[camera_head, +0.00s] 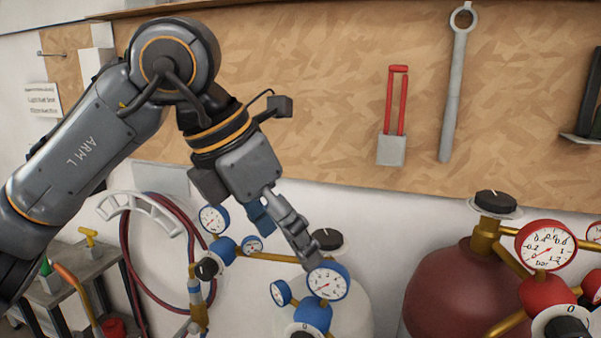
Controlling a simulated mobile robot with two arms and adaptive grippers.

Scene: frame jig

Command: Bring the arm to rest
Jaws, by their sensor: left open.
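My left arm (85,145), marked "ARM L", comes in from the left and bends down at the wrist. My left gripper (308,262) is open and points down, in front of the gas cylinders' fittings. Its fingertips overlap the top of a blue-rimmed gauge (328,281) in the picture; I cannot tell whether they touch it. No object shows in its jaws. My right gripper is not in view.
A white cylinder (350,312) and a dark red cylinder (447,290) with a red gauge (546,245) stand below a wooden tool board (330,110). A wrench (455,85) and red-handled tool (394,115) hang there.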

